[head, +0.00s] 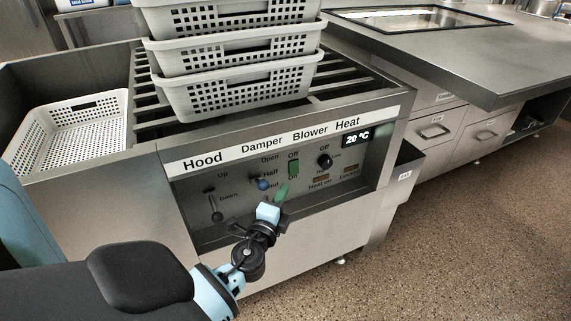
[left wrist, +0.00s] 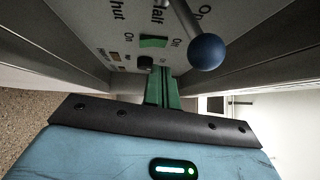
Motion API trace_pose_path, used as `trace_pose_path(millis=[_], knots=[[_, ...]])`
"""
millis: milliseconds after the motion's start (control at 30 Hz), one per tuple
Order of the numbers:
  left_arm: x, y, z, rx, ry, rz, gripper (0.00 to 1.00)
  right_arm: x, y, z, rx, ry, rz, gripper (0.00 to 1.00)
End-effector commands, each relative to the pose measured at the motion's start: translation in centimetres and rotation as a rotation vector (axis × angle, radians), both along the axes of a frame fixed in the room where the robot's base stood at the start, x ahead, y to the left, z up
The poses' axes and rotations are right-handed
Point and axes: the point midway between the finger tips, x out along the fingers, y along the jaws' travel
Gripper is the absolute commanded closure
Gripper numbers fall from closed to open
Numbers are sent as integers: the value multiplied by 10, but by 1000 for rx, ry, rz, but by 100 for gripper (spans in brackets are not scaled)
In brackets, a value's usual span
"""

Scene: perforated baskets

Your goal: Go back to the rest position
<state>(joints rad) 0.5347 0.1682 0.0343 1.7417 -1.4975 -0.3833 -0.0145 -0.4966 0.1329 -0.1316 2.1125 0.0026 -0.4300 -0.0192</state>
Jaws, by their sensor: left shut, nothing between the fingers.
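My left gripper (head: 282,193) is in front of the control panel (head: 232,211) of the steel machine, just below the green blower switch (head: 294,168). Its green fingers are shut with nothing between them; they also show in the left wrist view (left wrist: 163,90). In that view the blue damper knob (left wrist: 207,52) is close beside the fingers, and the green switch (left wrist: 154,42) lies beyond them. I cannot tell whether the fingertips touch the panel. My right gripper is not in view.
Stacked perforated grey baskets (head: 240,92) stand on the machine's bars. A white basket (head: 68,135) sits in the left bay. The hood lever (head: 215,207) and heat knob (head: 324,161) stick out from the panel. A steel counter (head: 430,60) is at right; the floor (head: 470,220) before it is clear.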

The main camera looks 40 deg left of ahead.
Motion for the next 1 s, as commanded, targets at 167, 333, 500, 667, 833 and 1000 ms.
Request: trace_pose_path(millis=[167, 333, 500, 667, 833, 1000], knots=[[-1, -1, 0, 0, 0, 0, 100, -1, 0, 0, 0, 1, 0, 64], [-1, -1, 0, 0, 0, 0, 100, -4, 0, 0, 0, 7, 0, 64], [-1, -1, 0, 0, 0, -1, 100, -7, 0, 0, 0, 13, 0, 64], [-6, -2, -7, -22, 12, -4, 100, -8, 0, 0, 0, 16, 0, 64], [-48, -16, -57, -196, 99, -24, 100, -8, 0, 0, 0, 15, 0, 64], [-129, -43, -127, -510, 248, -21, 100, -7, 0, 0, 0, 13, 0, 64]])
